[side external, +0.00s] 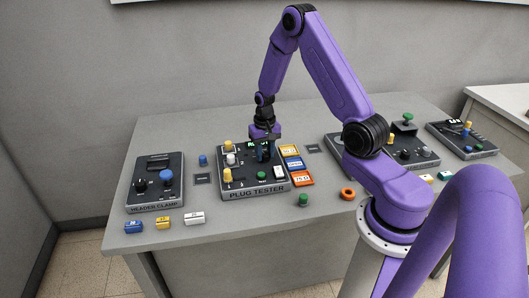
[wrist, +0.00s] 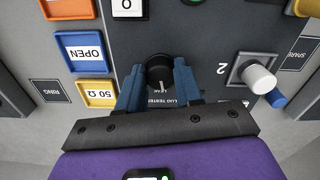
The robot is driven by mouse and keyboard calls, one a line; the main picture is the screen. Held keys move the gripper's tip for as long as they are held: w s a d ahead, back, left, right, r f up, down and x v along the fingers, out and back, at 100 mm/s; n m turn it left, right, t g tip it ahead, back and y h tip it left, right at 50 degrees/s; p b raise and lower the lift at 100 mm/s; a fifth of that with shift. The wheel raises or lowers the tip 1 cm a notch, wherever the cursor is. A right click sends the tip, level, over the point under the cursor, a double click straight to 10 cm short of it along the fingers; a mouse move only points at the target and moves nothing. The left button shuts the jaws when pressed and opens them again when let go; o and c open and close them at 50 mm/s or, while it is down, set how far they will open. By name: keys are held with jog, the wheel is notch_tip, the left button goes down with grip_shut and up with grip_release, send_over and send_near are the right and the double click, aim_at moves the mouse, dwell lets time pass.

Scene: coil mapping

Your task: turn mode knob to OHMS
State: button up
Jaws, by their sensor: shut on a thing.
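My gripper (side external: 265,153) reaches down from above onto the panel of the plug tester (side external: 235,193) in the side external view. In the wrist view, the two blue fingers of my gripper (wrist: 158,74) are shut on the sides of a round black knob (wrist: 159,68). The knob has a light pointer line, which points toward the bottom of the wrist view, toward my gripper's palm. The fingers hide part of the panel print around the knob, and I cannot make out an OHMS mark.
A white-capped knob or lever (wrist: 258,78) stands right of the fingers. Orange and blue tiles, including OPEN (wrist: 84,52), lie left. A header clamp (side external: 155,185) stands left of the tester. A green-topped peg (side external: 303,200) and an orange ring (side external: 347,194) lie in front.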

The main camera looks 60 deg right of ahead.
aim_at(265, 154)
jog(key=n, duration=0.6)
jog(key=shift+d+n, duration=0.1)
jog(key=shift+n, duration=0.2)
dwell(0.5)
jog(key=o, duration=1)
jog(key=shift+o, duration=0.2)
jog(key=shift+r, duration=0.1)
notch_tip(265, 154, up, 17)
jog(key=shift+r, duration=0.15)
